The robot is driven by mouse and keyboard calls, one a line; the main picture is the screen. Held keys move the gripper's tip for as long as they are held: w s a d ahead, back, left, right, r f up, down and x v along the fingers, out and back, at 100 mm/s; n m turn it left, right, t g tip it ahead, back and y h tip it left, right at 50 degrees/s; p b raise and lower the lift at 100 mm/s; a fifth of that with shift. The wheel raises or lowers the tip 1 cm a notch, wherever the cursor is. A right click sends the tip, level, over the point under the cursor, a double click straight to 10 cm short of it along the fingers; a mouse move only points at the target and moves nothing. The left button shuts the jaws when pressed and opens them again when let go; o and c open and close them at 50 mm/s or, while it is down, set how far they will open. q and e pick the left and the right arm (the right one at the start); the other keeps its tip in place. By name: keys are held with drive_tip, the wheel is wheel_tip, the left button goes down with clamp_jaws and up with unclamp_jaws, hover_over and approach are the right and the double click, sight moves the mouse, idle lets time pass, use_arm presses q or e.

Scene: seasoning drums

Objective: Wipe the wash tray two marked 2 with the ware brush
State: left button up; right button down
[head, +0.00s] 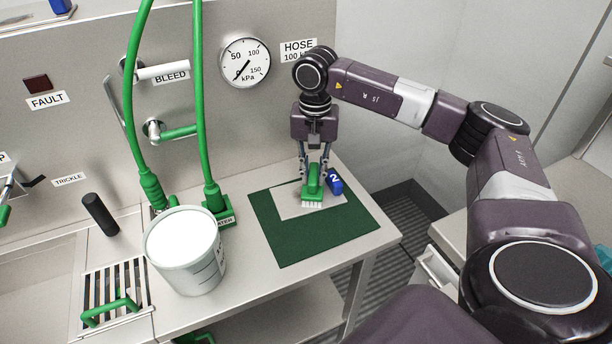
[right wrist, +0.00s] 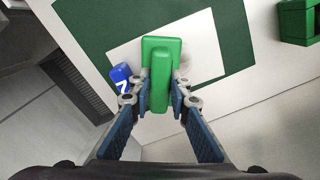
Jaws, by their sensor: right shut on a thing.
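The ware brush (head: 312,185) is green with white bristles at its lower end. My right gripper (head: 313,170) is shut on it from above; the brush's green back also shows in the right wrist view (right wrist: 161,60). The white flat wash tray two (head: 287,204) lies on a dark green mat, under the brush. A blue piece marked 2 (head: 335,184) is at the tray's right edge, close beside the brush, and it also shows in the right wrist view (right wrist: 122,75). The bristles are at the tray's surface, but I cannot tell whether they touch. My left gripper is out of view.
The green mat (head: 325,235) lies on the steel counter. A white bucket (head: 186,255) stands left of it, with green hoses (head: 200,100) rising behind. A gauge (head: 245,63) and a bleed lever (head: 163,71) are on the back panel. The counter's right edge is close to the mat.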

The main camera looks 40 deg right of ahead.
drive_tip(key=shift+w+a+f, duration=0.1)
drive_tip(key=shift+w+a, duration=0.1)
drive_tip(key=shift+a, duration=0.75)
drive_tip(key=shift+w+a, duration=0.15)
drive_tip(key=shift+a, duration=0.8)
drive_tip(key=shift+w+a, duration=0.2)
drive_tip(key=shift+a, duration=0.55)
drive_tip(key=shift+w+a, duration=0.2)
drive_tip(key=shift+a, duration=0.55)
drive_tip(key=shift+w+r+p, duration=0.1)
drive_tip(key=shift+r+p, duration=0.75)
drive_tip(key=shift+d+r+p, duration=0.1)
drive_tip(key=shift+r+p, duration=1.25)
drive_tip(key=shift+r, duration=0.9)
drive_tip(key=shift+r, duration=0.1)
wheel_tip(320, 180, up, 3)
drive_tip(key=shift+f+p, duration=0.1)
drive_tip(key=shift+p, duration=0.8)
